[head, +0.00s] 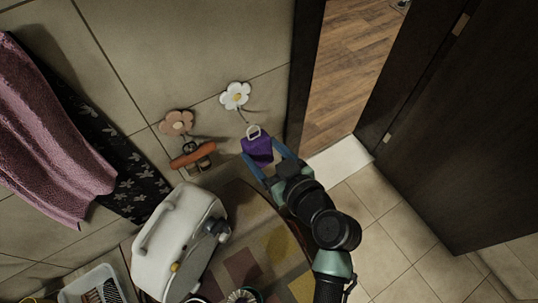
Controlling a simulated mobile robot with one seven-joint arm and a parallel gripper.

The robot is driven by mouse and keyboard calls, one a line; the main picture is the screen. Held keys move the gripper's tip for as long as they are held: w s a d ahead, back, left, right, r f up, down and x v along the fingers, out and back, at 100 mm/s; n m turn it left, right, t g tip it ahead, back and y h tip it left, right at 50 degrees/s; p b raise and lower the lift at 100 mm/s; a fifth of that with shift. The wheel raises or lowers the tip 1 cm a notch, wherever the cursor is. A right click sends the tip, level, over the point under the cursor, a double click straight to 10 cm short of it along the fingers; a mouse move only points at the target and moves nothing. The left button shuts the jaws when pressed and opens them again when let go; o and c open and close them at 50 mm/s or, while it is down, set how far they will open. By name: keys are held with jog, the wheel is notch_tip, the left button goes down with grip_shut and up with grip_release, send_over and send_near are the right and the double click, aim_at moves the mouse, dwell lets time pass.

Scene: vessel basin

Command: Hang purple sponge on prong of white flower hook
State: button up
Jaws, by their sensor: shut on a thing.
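The purple sponge (257,151) has a pale loop (253,132) at its top. My gripper (262,160) is shut on the sponge, with its blue fingers on either side of it. The white flower hook (235,95) with a yellow centre is on the tiled wall, above and a little left of the sponge. Its thin prong (243,116) shows below the flower, close above the loop in the picture. I cannot tell whether the loop touches the prong.
A pink flower hook (177,123) with an orange-brown item (193,155) hanging at it is to the left. A white appliance (177,240) stands below on the counter. Pink and dark towels (50,140) hang far left. A dark door frame (304,70) is close on the right.

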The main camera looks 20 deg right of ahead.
jog(key=shift+w+a+p, duration=0.2)
jog(key=shift+w+p, duration=0.1)
jog(key=shift+w, duration=0.95)
jog(key=shift+w+a+f+b, duration=0.15)
jog(key=shift+w+f+b, duration=0.55)
jog(key=shift+b, duration=0.25)
jog(key=shift+w, duration=0.1)
jog(key=o, duration=1.3)
jog(key=shift+b+v, duration=2.15)
jog(key=shift+v, duration=4.4)
